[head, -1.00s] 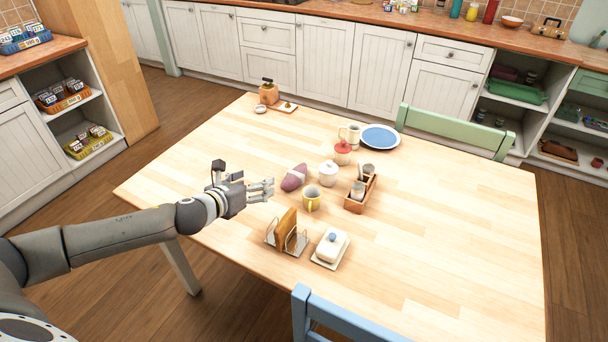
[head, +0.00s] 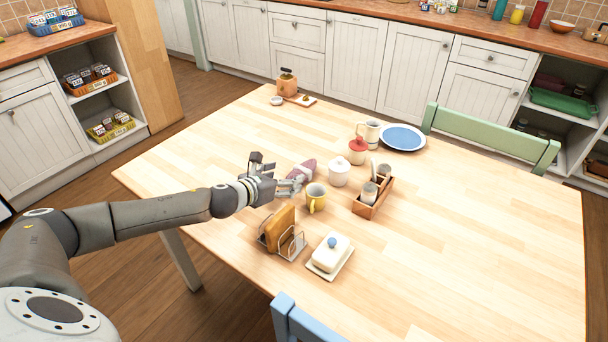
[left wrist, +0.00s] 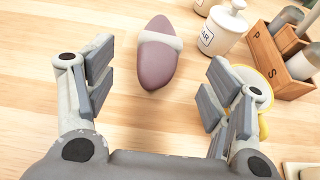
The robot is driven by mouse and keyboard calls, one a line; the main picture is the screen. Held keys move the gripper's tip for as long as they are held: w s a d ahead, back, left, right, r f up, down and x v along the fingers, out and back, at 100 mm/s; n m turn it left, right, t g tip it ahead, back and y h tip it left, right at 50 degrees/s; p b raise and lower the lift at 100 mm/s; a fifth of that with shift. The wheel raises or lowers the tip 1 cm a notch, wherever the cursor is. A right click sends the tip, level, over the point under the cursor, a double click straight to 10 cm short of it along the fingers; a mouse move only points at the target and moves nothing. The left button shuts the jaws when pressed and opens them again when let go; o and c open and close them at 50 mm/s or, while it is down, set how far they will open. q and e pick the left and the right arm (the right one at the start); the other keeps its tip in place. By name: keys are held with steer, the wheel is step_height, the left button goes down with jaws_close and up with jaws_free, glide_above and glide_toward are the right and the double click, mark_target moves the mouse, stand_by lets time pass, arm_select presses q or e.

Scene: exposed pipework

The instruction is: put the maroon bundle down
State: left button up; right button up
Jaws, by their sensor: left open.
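The maroon bundle (head: 304,170), a tapered roll with a pale band, lies on the wooden table (head: 450,250). It also shows in the left wrist view (left wrist: 154,68), beyond the fingertips and between their lines. My left gripper (head: 288,184) is at the near left side of the bundle, low over the table. In the left wrist view its two fingers (left wrist: 160,88) are spread wide with nothing held between them. In the head view the fingers hide part of the bundle. My right gripper is not in view.
A yellow mug (head: 316,199) and a white lidded jar (head: 339,173) stand close to the right of the bundle. A toast rack (head: 291,243) and butter dish (head: 330,257) are nearer. A wooden caddy (head: 372,199) is further right. The table's left part is clear.

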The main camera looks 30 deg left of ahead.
mark_target(298, 172)
arm_select(q)
steer(key=x, duration=0.2)
steer(key=shift+w+d+f, duration=0.1)
steer(key=shift+w+f, duration=0.05)
steer(key=shift+w, duration=0.2)
steer(key=shift+x, duration=2.6)
steer(key=shift+f, duration=0.15)
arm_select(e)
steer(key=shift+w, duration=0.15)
arm_select(q)
steer(key=c, duration=1.1)
